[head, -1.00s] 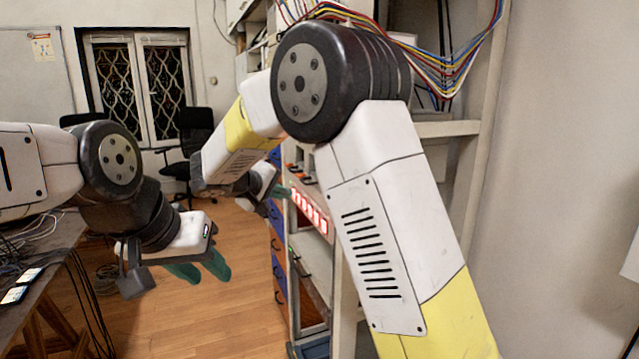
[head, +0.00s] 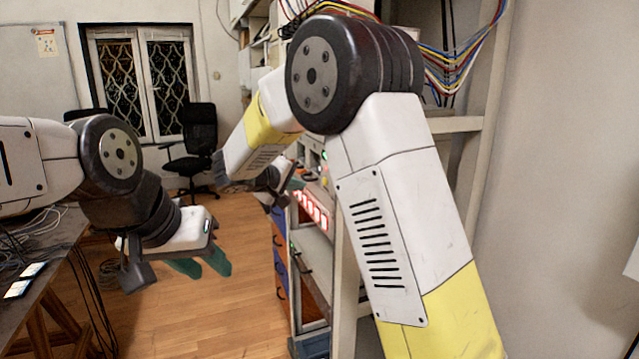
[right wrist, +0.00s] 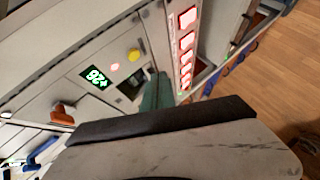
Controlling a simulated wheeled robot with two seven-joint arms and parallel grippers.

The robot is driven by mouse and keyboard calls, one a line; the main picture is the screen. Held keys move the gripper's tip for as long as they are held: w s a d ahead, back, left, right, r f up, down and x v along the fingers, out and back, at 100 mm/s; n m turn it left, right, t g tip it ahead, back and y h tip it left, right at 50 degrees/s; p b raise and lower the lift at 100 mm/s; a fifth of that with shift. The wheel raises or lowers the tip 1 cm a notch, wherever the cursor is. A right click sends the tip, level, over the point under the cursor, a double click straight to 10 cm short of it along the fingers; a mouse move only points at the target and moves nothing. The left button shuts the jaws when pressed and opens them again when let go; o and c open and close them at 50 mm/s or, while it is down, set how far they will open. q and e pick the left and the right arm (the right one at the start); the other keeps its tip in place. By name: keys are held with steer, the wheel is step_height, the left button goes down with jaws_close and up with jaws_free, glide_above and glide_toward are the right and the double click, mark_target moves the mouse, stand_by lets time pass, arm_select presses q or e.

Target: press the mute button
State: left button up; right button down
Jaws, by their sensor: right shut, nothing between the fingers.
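In the right wrist view a grey panel carries a yellow round button (right wrist: 134,55), a small red light (right wrist: 115,67) and a green lit display (right wrist: 96,77). No label is readable, so I cannot tell whether the yellow button is the mute button. My right gripper (right wrist: 157,92) is shut and empty, its green fingertips beside the panel, a little below the yellow button in the picture. Contact cannot be judged. In the head view my right gripper (head: 295,185) is small and partly hidden by its own arm. My left gripper (head: 208,268) hangs open and empty over the floor.
Red lit squares (right wrist: 187,44) line the panel's edge near my right fingers. An orange handle (right wrist: 62,114) sits on the panel. Coloured cables (head: 462,70) hang above the rack. A dark table (head: 40,255) stands at the left. Wooden floor (head: 240,300) is free between.

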steer(key=shift+w+d, duration=0.3)
steer(key=shift+d, duration=0.55)
steer(key=shift+w+d, duration=0.25)
steer(key=shift+d, duration=0.6)
steer(key=shift+d, duration=0.1)
stand_by(0.7)
steer(key=shift+w+d, duration=0.1)
steer(key=shift+d, duration=0.2)
steer(key=shift+w+d, duration=0.15)
steer(key=shift+d, duration=0.25)
stand_by(0.5)
steer(key=shift+a, duration=0.15)
steer(key=shift+s+a, duration=0.25)
steer(key=shift+a, duration=0.4)
steer(key=shift+a, duration=0.1)
steer(key=a, duration=0.1)
steer(key=s+a, duration=0.1)
steer(key=a, duration=0.2)
steer(key=shift+s+a, duration=0.3)
